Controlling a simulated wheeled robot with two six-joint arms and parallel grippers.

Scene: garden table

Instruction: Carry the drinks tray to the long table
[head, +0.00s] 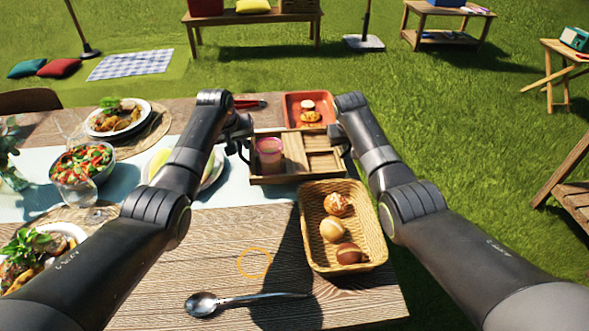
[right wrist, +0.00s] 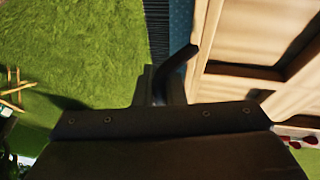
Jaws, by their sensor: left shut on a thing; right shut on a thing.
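The drinks tray (head: 288,179) is a wooden tray with compartments, over the far part of the long table (head: 225,230) in the head view. A glass of pink drink (head: 269,154) stands in its left compartment; the compartments on the right look empty. My left gripper (head: 243,140) is shut on the tray's left side. My right gripper (head: 343,142) is shut on its right side; the arms partly hide both grips. The right wrist view shows the tray's wood (right wrist: 255,40) close beside my right gripper (right wrist: 172,82). I cannot tell whether the tray touches the table.
A bread basket (head: 312,225) sits just in front of the tray, and an orange-red food tray (head: 309,97) behind it. Plates, a salad bowl (head: 84,163) and glasses fill the table's left. A spoon (head: 225,303) lies near the front.

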